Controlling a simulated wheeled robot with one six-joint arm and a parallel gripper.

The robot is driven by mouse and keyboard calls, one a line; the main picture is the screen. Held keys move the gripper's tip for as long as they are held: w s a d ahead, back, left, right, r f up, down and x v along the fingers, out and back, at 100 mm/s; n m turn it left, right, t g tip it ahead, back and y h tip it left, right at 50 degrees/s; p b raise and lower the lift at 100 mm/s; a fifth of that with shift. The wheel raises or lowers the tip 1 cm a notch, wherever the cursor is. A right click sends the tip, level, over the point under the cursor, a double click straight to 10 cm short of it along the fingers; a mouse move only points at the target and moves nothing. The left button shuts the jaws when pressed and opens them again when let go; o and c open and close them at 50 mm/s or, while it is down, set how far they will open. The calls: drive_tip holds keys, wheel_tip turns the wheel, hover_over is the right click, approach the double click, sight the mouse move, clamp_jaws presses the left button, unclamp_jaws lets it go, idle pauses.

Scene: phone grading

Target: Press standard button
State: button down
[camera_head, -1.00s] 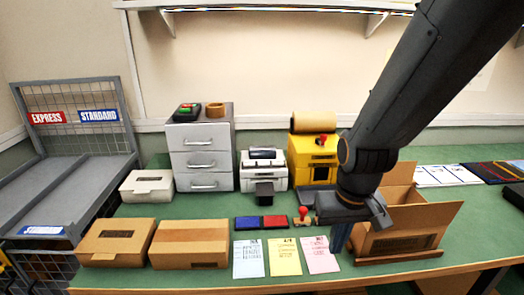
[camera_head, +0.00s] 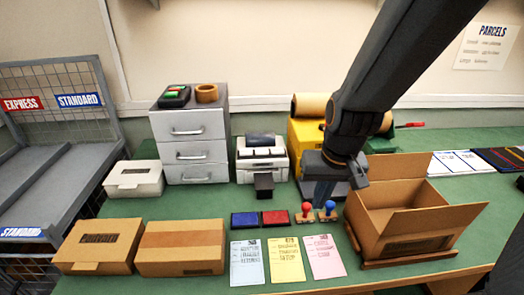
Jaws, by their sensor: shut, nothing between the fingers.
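No button marked "standard" can be made out. A blue STANDARD sign (camera_head: 79,100) hangs on the grey mesh rack at the left, beside a red EXPRESS sign (camera_head: 21,104). A small white printer-like machine (camera_head: 262,160) stands mid-table; any buttons on it are too small to tell. A dark device with green and red on top (camera_head: 174,96) sits on the grey drawer unit (camera_head: 190,138). My gripper (camera_head: 323,193) is shut and empty, pointing down behind the stamps and left of the open carton. Its fingertips are partly hidden.
A red-handled stamp (camera_head: 307,210) and a blue-handled stamp (camera_head: 328,210) stand close in front of my gripper. Ink pads (camera_head: 275,218), paper cards (camera_head: 284,257), closed cartons (camera_head: 180,247) and an open carton (camera_head: 410,208) are around. A yellow machine (camera_head: 304,140) is behind.

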sight(262, 153)
drive_tip(key=w+a+r+m+t, duration=0.2)
drive_tip(key=w+a+r, duration=0.1)
drive_tip(key=w, duration=0.6)
drive_tip(key=w+a+r+m+t+p, duration=0.1)
drive_tip(key=w+a+r+m+t, duration=0.1)
drive_tip(key=w+a, duration=0.3)
drive_tip(key=w+a+r+m+t, duration=0.2)
drive_tip(key=w+a+r+m, duration=0.1)
drive_tip(key=w, duration=0.9)
drive_tip(key=shift+w+a+r+t+y+p, duration=0.3)
drive_tip(key=shift+a+r+t+p, duration=0.15)
drive_tip(key=shift+r, duration=0.3)
drive_tip(key=shift+f, duration=0.1)
wheel_tip(262, 153, down, 9)
drive_tip(key=b, duration=1)
drive_tip(key=shift+r, duration=0.2)
drive_tip(key=shift+f, duration=0.1)
drive_tip(key=shift+f+b, duration=0.3)
drive_tip(key=shift+f+b, duration=0.45)
drive_tip(key=shift+f, duration=0.05)
drive_tip(key=shift+r, duration=0.15)
drive_tip(key=shift+r+p, duration=0.75)
drive_tip(key=shift+p, duration=0.3)
